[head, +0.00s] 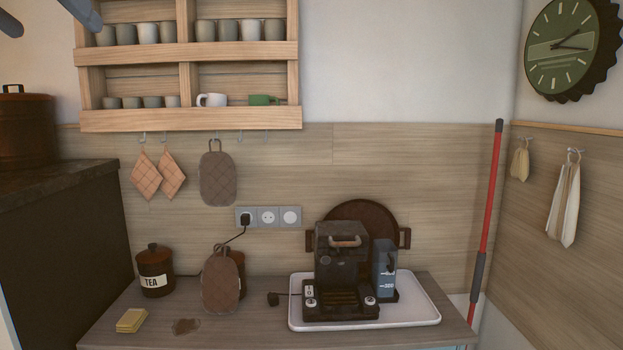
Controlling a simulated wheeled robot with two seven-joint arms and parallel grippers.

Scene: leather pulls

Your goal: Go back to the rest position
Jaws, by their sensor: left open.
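Only the tips of my left gripper (57,26) show, at the top left corner of the head view. Two dark blue-grey fingers point down and to the right, well apart, with nothing seen between them. The gripper is open and high up, in front of the wall and the left end of the wooden shelf. The rest of it is cut off by the picture's edge. My right gripper is not in view.
The wooden shelf (190,118) holds several cups. Below, the counter (240,325) bears a tea canister (156,271), a brown quilted pad (221,281), a yellow sponge (131,320) and a coffee machine (341,265) on a white tray (415,312). A red pole (489,190) stands right.

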